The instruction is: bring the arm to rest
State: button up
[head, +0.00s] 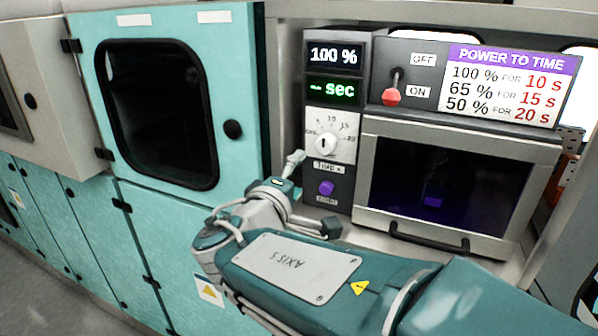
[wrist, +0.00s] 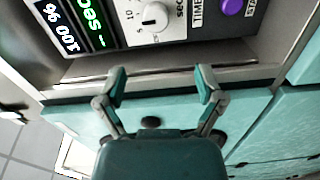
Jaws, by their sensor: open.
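My gripper (head: 310,190) is in front of the control panel, just below the time dial (head: 325,144) and near the purple start button (head: 326,188). In the wrist view my gripper (wrist: 161,78) has its two fingers spread wide with nothing between them. The dial (wrist: 154,15) and purple button (wrist: 231,6) lie beyond the fingertips there. My arm stretches across the lower middle of the head view, bent and off the floor.
Displays read 100 % (head: 336,55) and "-- sec" (head: 332,90).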

jog(key=s+d+f+m+g, duration=0.3)
jog(key=d+f+g, duration=0.1)
jog(key=d, duration=0.4)
jog(key=s+d+f+m+g, duration=0.3)
jog(key=s+d+f+g, duration=0.1)
jog(key=d, duration=0.4)
jog(key=s+f+m+g+y, duration=0.3)
jog(key=s+f+m+y, duration=0.3)
jog(key=s, duration=0.7)
jog(key=shift+d+f+m+y, duration=0.3)
jog(key=shift+d+f+y, duration=0.15)
jog(key=shift+f, duration=0.3)
jog(key=shift+s, duration=0.1)
